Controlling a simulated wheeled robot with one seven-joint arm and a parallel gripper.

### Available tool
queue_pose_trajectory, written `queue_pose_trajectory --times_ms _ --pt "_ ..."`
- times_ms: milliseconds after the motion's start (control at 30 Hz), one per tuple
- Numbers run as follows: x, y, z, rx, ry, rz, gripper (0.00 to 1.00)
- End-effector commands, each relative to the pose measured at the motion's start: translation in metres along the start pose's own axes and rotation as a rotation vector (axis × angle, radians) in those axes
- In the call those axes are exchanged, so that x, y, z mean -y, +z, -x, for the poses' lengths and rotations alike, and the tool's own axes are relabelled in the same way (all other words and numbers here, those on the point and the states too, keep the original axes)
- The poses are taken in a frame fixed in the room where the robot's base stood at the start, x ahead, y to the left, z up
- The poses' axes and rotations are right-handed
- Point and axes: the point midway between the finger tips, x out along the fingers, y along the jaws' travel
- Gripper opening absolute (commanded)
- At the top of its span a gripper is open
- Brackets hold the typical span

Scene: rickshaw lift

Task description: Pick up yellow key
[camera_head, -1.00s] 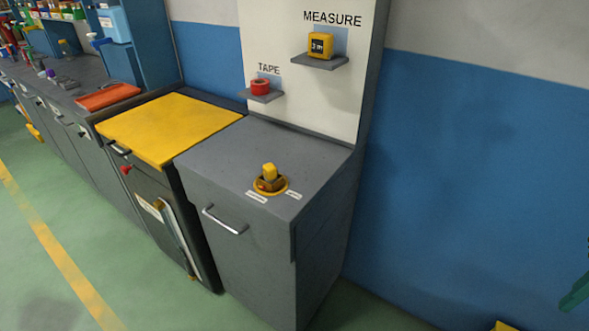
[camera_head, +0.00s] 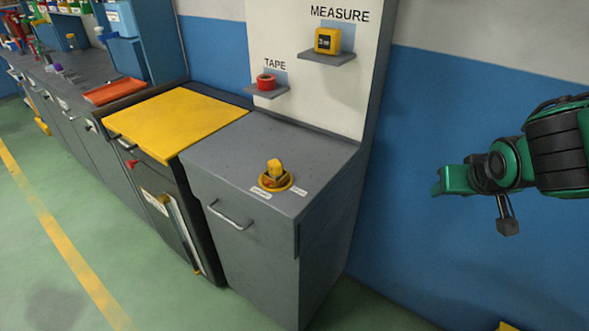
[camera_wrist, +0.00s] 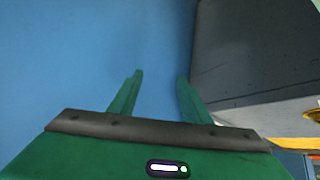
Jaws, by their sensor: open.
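The yellow key (camera_head: 275,169) stands in a round yellow-rimmed switch (camera_head: 275,183) on top of the grey cabinet, near its front. In the wrist view only a small yellow piece of the switch (camera_wrist: 312,114) shows at the right edge. My gripper (camera_head: 438,188) is in the air to the right of the cabinet, in front of the blue wall and well apart from the key. In the wrist view its two green fingers (camera_wrist: 160,78) are spread with nothing between them.
The grey cabinet (camera_head: 250,265) has a bar handle in front. A tall panel behind it has shelves with red tape (camera_head: 265,82) and a yellow measure (camera_head: 328,40). A yellow-topped cart (camera_head: 180,118) stands to its left. The air above the cabinet top is clear.

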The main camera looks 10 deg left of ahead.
Motion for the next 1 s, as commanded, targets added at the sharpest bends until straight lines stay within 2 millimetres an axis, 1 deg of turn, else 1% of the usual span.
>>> queue_pose_trajectory --times_ms 33,67,100,167,200,267,300,400,500,633,1000 --pt "0.044 -0.012 -0.006 -0.064 -0.06 0.067 0.44" --pt "0.069 -0.02 -0.007 -0.11 -0.097 0.099 0.44" --pt "0.103 -0.029 -0.006 -0.17 -0.149 0.139 0.44" --pt "0.155 -0.036 0.0 -0.25 -0.232 0.191 0.44" --pt "0.187 -0.038 0.006 -0.3 -0.287 0.219 0.44" --pt "0.23 -0.038 0.018 -0.365 -0.367 0.255 0.44" --pt "0.255 -0.036 0.026 -0.401 -0.416 0.272 0.44" --pt "0.303 -0.03 0.046 -0.47 -0.516 0.301 0.44" --pt "0.33 -0.025 0.06 -0.51 -0.578 0.313 0.44" --pt "0.346 -0.026 0.063 -0.53 -0.608 0.317 0.44" --pt "0.371 -0.043 0.031 -0.529 -0.605 0.315 0.44"
